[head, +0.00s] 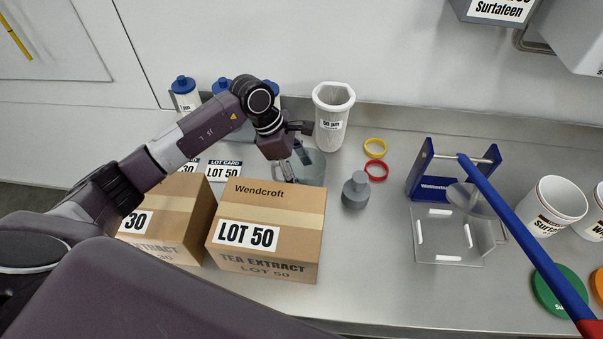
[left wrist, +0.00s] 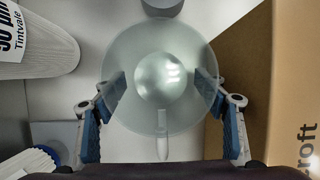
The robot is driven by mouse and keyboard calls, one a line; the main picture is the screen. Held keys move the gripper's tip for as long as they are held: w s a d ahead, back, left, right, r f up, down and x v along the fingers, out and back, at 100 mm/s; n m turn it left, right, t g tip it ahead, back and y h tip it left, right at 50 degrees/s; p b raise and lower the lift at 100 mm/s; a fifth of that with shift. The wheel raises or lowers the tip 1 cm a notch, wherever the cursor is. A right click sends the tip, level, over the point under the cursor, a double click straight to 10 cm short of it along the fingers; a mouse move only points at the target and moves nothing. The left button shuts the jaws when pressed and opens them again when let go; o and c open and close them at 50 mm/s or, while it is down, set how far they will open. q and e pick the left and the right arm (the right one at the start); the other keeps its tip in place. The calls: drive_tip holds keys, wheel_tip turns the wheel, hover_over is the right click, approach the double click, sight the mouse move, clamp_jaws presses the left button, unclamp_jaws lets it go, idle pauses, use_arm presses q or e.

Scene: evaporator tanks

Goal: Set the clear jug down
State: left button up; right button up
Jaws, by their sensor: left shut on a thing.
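The clear jug (head: 313,170) is behind the Lot 50 box in the head view, partly hidden by that box and my left arm. In the left wrist view the jug (left wrist: 160,50) is a pale, see-through round shape with a narrow handle-like strip toward me. My left gripper (head: 290,168) is shut on the jug. Its two blue-padded fingers (left wrist: 162,88) lie on either side of it in the left wrist view. I cannot tell whether the jug's base touches the steel counter (head: 375,270). My right gripper is not in view.
The Lot 50 box (head: 300,205) stands close in front of the jug, with another box (head: 185,200) to its left. A white filter cup (head: 333,115) stands behind. A grey weight-like object (head: 355,190) and yellow (head: 375,148) and red rings (head: 376,171) lie right. Counter front-centre is clear.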

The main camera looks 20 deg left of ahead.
use_arm(q)
drive_tip(key=shift+d+f, duration=0.1)
drive_tip(key=o, duration=0.9)
drive_tip(key=shift+o, duration=0.2)
